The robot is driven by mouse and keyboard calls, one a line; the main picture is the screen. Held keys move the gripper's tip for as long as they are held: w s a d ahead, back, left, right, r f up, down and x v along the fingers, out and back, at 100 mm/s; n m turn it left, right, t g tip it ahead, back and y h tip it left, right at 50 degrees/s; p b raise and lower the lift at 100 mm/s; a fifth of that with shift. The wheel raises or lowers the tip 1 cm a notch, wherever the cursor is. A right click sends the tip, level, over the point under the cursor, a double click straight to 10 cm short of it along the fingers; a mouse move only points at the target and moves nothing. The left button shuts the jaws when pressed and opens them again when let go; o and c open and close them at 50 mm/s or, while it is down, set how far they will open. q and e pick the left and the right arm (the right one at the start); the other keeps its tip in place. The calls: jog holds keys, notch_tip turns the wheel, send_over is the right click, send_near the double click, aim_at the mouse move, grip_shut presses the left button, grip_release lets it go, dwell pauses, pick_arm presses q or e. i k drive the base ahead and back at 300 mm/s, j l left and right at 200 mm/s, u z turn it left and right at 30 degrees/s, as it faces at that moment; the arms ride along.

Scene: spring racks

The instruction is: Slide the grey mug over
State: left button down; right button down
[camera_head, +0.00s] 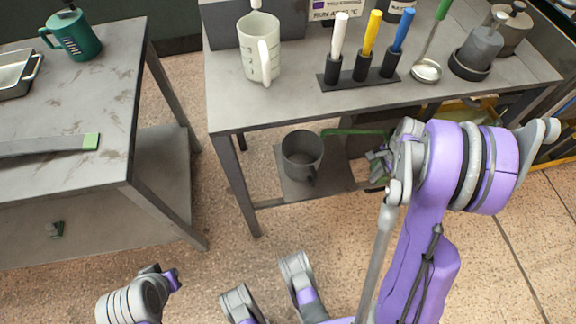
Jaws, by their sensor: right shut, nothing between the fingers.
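The grey mug (302,157) is dark and stands upright on the low shelf under the right-hand table, with its opening facing up. Its handle is on the near side, low and slightly right. My right gripper (393,192) is to the right of the mug and apart from it. It looks shut and empty, partly merged in view with my purple arm. My left gripper does not show; only a part of what looks like my left arm is at the bottom left.
A table leg (240,185) stands left of the mug. A green mug (72,37) is on the left table.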

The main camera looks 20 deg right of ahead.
aim_at(302, 150)
jog(key=k, duration=1.3)
